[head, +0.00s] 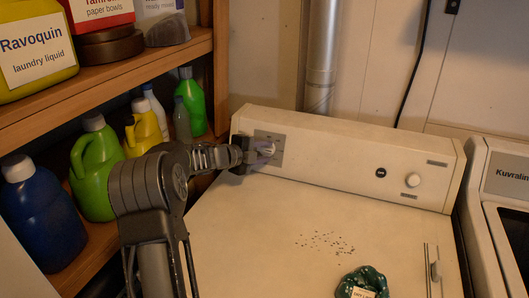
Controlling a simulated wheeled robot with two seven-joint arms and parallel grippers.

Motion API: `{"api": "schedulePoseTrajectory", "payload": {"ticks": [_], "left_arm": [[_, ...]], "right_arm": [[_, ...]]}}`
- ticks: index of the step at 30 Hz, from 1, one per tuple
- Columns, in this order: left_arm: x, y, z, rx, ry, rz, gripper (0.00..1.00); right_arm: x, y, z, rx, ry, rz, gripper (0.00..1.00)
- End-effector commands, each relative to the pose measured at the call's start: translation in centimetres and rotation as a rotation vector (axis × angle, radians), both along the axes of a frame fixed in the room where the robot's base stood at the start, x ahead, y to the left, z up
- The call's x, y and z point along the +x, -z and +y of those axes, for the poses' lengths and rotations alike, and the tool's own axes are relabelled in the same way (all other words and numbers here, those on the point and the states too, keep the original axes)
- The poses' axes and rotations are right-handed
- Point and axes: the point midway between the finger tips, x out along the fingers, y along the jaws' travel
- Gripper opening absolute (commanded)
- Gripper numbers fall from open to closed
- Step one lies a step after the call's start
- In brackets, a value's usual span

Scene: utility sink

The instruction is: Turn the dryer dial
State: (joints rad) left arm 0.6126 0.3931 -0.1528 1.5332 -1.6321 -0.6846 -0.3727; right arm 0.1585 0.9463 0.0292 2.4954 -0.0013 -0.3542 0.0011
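The dryer's control panel (330,160) runs along the back of the white dryer top. At its left end is a grey square plate (275,138) with a dial (270,149) on it, partly hidden by my gripper. My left gripper (264,149) is at this dial, with its fingers reaching to it. I cannot tell whether the fingers are closed on the dial or just around it. My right gripper is not in view.
Wooden shelves (110,68) at the left hold several bottles, including a dark blue one (45,215) and a green one (95,165) near my arm. A dark green bag (362,283) and dark specks (325,242) lie on the dryer top. Another appliance (505,180) stands at the right.

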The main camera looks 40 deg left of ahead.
Motion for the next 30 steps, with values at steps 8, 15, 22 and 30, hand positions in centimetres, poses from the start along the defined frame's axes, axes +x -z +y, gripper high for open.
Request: {"api": "schedulePoseTrajectory", "payload": {"ticks": [8,15,22,30], "left_arm": [[-3.5,-1.2,0.4,0.002,-0.003,-0.002,0.36],[-6.6,-2.3,0.6,0.002,-0.002,0.000,0.36],[-7.1,-2.4,0.6,-0.001,-0.001,0.001,0.36],[-7.1,-2.4,0.6,0.000,-0.001,0.001,0.36]], "right_arm": [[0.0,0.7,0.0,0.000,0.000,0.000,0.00],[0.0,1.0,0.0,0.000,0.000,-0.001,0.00],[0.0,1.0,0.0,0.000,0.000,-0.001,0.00],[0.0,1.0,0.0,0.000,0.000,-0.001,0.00]]}}
